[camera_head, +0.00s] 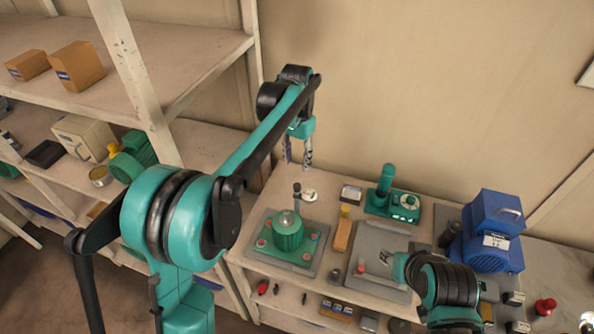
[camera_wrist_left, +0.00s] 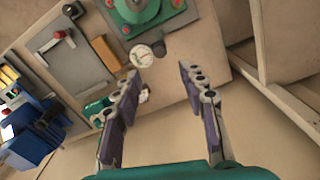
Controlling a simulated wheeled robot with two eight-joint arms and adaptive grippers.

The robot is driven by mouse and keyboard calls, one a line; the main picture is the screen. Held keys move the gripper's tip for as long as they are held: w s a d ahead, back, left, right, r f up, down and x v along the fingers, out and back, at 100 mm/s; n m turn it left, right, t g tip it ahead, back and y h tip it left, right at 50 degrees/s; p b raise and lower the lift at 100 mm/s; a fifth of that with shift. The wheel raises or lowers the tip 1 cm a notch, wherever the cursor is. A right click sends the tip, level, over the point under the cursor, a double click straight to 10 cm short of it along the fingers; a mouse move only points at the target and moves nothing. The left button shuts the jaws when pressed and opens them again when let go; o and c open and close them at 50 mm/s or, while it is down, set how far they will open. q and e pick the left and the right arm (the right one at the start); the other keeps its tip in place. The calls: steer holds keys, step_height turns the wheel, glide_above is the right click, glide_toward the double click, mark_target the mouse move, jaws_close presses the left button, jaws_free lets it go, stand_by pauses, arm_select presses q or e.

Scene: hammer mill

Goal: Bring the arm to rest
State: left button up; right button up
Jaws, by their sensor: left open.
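My left arm reaches in from the left in the head view, over the workbench (camera_head: 262,190). My left gripper (camera_head: 298,155) hangs with its fingers pointing down above the bench's back part, by the wall. In the left wrist view, the two fingers of the left gripper (camera_wrist_left: 159,72) are spread apart with nothing between them. A round white gauge (camera_head: 309,195) lies on the bench below. It also shows in the wrist view (camera_wrist_left: 141,56), beyond the fingertips. Part of my right arm (camera_head: 447,283) shows at the lower right; its fingers cannot be made out clearly.
A green round machine (camera_head: 288,233) stands on a grey base. A grey plate (camera_head: 376,287), an orange block (camera_head: 343,234), a green post device (camera_head: 392,199) and a blue motor (camera_head: 493,238) are also on the bench. Shelves (camera_head: 190,50) stand at the left.

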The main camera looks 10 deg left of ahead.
arm_select(q)
steer(key=shift+r, duration=0.7)
steer(key=s+a+f+n+t+b, duration=0.1)
steer(key=s+a+t+b, duration=0.15)
steer(key=s, duration=0.35)
steer(key=s+a+f+n+t+b, duration=0.1)
steer(key=s+a+f+b, duration=0.2)
steer(key=s, duration=0.4)
steer(key=s+a+f+n+t+b, duration=0.3)
steer(key=s+f+b, duration=0.3)
steer(key=s+f, duration=0.5)
steer(key=shift+s+a+t, duration=0.3)
steer(key=shift+s+t, duration=0.05)
steer(key=shift+s, duration=0.5)
